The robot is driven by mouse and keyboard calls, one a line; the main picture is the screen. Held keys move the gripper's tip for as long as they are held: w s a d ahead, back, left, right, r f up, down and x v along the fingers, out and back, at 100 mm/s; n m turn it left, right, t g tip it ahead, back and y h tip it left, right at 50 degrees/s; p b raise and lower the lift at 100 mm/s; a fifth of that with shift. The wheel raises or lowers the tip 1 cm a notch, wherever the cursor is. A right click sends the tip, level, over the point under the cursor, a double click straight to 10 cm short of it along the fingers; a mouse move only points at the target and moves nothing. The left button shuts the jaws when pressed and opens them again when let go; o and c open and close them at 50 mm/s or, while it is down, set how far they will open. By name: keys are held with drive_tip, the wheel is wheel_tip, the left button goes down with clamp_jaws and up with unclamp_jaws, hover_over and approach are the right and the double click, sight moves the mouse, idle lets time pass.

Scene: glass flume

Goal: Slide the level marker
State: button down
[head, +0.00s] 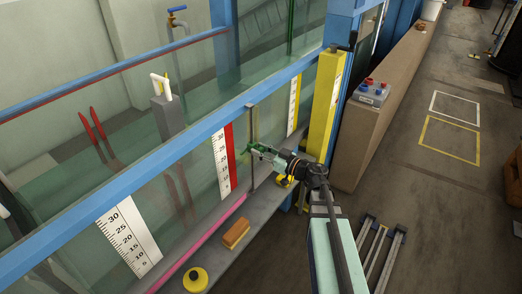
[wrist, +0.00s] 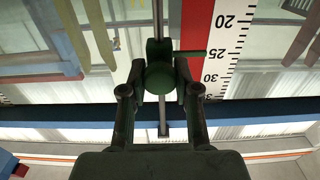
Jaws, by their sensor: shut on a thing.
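The level marker is a dark green slider with a round knob (wrist: 160,78), sitting on a thin vertical metal rod (wrist: 163,120) against the glass. A thin pointer (wrist: 192,53) reaches from it across the red strip to the white scale (wrist: 225,55), near the 25 mark. My gripper (wrist: 160,76) is shut on the marker, one finger on each side of the knob. In the head view my gripper (head: 262,152) is at the rod, right of the red-edged scale (head: 222,160); the marker there is small and partly hidden by the fingers.
A blue rail (head: 180,143) runs along the flume top. Below, a ledge holds a brown block (head: 236,233) and a yellow round object (head: 195,279). A yellow column (head: 324,105) stands right of my gripper. The floor at right has open room.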

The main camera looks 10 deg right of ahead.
drive_tip(key=c, duration=0.8)
unclamp_jaws()
drive_tip(key=shift+c, duration=0.2)
drive_tip(key=v, duration=1.2)
